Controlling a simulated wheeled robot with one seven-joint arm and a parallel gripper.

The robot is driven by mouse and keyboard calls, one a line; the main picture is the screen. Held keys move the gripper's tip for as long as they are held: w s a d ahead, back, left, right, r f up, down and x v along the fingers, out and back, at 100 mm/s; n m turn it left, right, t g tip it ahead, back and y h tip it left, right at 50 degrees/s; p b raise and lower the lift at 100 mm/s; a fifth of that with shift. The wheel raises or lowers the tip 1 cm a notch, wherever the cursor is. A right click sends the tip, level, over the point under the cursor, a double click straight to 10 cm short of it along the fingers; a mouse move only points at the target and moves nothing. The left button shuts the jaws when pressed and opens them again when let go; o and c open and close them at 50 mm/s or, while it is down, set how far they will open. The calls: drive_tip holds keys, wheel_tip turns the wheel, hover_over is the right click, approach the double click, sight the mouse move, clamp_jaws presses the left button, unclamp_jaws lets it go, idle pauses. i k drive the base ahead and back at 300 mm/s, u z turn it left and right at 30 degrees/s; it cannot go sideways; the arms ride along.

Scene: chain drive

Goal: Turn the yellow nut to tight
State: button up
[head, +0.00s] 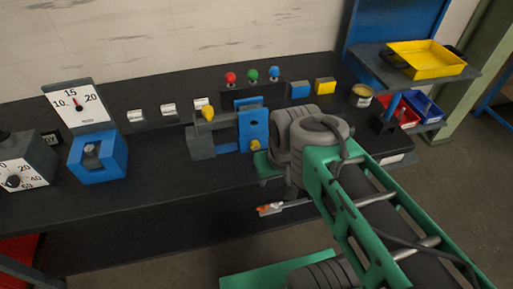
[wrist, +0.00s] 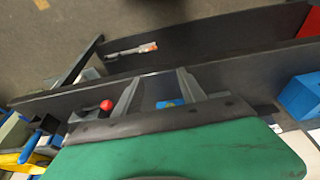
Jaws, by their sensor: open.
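A small yellow nut (head: 254,145) sits low on the front of an upright blue plate (head: 256,118) in the head view. In the wrist view, a small patch of blue with yellow (wrist: 168,103) shows between my finger bars, near the dark palm edge; it may be this nut and plate. My gripper (wrist: 158,76) is open, its two grey fingers spread apart in the wrist view. In the head view my arm hides most of the gripper, just right of the nut. I cannot tell whether a finger touches anything.
A yellow cone-shaped part (head: 207,114) stands left of the plate. Red, green and blue knobs (head: 252,75) stand behind it. A blue gauge base (head: 98,160) is at left, a yellow tray (head: 425,58) at right. A thin tool (head: 285,207) lies below the bench's front edge.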

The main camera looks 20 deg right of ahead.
sight(255, 145)
drive_tip(key=k, duration=1.15)
drive_tip(key=u, duration=1.2)
drive_tip(key=i, duration=1.1)
drive_tip(key=z, duration=0.15)
